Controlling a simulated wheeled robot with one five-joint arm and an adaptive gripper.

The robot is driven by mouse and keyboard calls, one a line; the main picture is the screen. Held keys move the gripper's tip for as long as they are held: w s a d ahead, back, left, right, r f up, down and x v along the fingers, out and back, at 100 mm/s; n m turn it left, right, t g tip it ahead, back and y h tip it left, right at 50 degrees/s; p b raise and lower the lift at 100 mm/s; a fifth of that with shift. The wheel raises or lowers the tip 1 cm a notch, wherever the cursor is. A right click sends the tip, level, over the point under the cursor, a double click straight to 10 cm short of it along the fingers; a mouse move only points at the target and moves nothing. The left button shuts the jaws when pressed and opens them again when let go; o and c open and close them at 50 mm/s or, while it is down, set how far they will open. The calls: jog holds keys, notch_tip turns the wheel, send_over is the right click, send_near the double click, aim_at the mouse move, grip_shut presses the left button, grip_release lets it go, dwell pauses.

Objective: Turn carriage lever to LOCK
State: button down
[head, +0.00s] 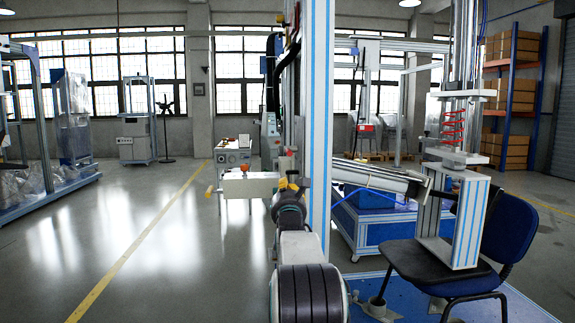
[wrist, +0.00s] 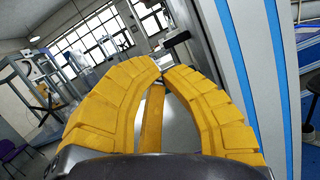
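The carriage lever cannot be picked out for sure. In the wrist view a short dark bar (wrist: 175,40) juts from the side of the blue-and-white column (wrist: 232,50), just beyond my fingertips. My gripper (wrist: 161,68) has thick yellow ribbed fingers that curve inward, their tips almost meeting. A narrow yellow strip shows between them, and I see nothing held. In the head view my arm hides most of the gripper; small yellow parts show left of the column (head: 317,120). A pale box (head: 248,185) with yellow and red knobs is beside them. No LOCK marking is readable.
Open floor (head: 150,240) with a yellow line lies at the left.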

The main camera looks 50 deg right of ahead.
aim_at(288, 153)
jog(key=shift+w+d+r+p, duration=0.35)
jog(key=shift+w+d+r, duration=0.25)
jog(key=shift+r, duration=0.25)
jog(key=shift+w+d+r+p, duration=0.4)
jog(key=shift+w+d+r, duration=0.1)
jog(key=shift+d+r, duration=0.3)
jog(key=shift+w+d+r+p, duration=0.35)
jog(key=shift+w+d+r, duration=0.25)
jog(key=shift+r, duration=0.3)
jog(key=shift+s+a+r+p, duration=0.15)
jog(key=shift+r+p, duration=0.2)
jog(key=shift+r, duration=0.2)
jog(key=shift+s+a+r+p, duration=0.1)
jog(key=shift+s+r+p, duration=0.05)
jog(key=shift+r+p, duration=0.5)
jog(key=shift+s+a+r+p, duration=0.15)
jog(key=shift+r+p, duration=0.3)
jog(key=shift+r, duration=0.35)
jog(key=r+p, duration=0.2)
jog(key=shift+w+d+r+p, duration=0.15)
jog(key=shift+d+r+p, duration=0.05)
jog(key=shift+p, duration=0.15)
jog(key=shift+w+d+r+p, duration=0.2)
jog(key=shift+w+r+p, duration=0.1)
jog(key=shift+r+p, duration=0.45)
jog(key=shift+f, duration=0.25)
